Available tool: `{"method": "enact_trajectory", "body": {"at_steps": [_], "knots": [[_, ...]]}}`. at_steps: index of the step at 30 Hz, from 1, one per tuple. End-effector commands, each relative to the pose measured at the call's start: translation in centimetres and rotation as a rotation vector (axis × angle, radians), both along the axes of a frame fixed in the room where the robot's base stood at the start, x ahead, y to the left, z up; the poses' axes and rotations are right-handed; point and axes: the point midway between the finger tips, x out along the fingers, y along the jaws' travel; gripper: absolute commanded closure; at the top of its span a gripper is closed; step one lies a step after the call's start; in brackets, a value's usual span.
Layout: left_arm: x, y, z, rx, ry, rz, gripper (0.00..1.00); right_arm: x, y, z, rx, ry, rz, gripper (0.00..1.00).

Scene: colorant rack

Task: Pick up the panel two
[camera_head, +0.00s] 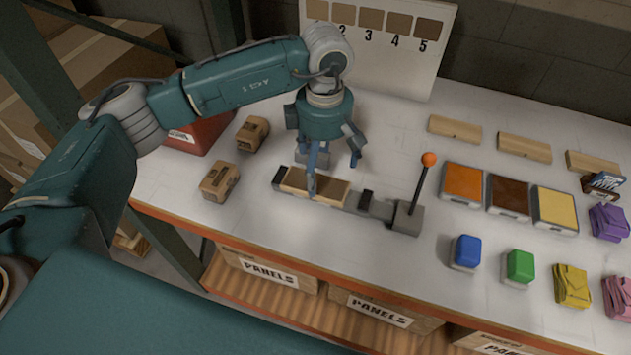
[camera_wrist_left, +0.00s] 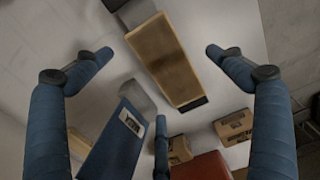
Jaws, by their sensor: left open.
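A light wooden panel (camera_head: 317,186) lies in a dark grey fixture (camera_head: 372,207) with an orange-knobbed lever, left of the table's middle. Three similar wooden panels lie at the back right: a left one (camera_head: 455,129), a middle one (camera_head: 523,147) and a right one (camera_head: 592,161). I see no number on any panel, so I cannot tell which is panel two. My left gripper (camera_head: 333,176) is open above the fixture and partly overlaps its panel. In the left wrist view the panel (camera_wrist_left: 168,62) shows between the spread fingers, with nothing held. My right gripper is out of view.
A board with swatches numbered 1 to 5 (camera_head: 375,58) stands behind. Two small cardboard boxes (camera_head: 220,181) (camera_head: 253,133) and a red box (camera_head: 205,134) are at left. Colour trays (camera_head: 462,184), blue and green blocks (camera_head: 467,252) (camera_head: 519,266) and folded cloths (camera_head: 571,286) are at right.

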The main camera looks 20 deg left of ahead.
Motion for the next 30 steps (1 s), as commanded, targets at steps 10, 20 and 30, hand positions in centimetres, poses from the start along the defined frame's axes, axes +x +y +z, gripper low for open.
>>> {"method": "enact_trajectory", "body": {"at_steps": [10, 20, 30], "knots": [[0.1, 0.0, -4.0, 0.0, 0.001, -0.001, 0.06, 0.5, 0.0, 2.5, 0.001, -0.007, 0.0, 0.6], [0.2, 0.0, -4.2, 0.0, 0.0, -0.001, 0.28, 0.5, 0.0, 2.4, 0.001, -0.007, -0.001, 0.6], [0.2, 0.0, -4.1, 0.0, 0.0, -0.001, 0.57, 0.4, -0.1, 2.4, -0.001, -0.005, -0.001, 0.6]]}}
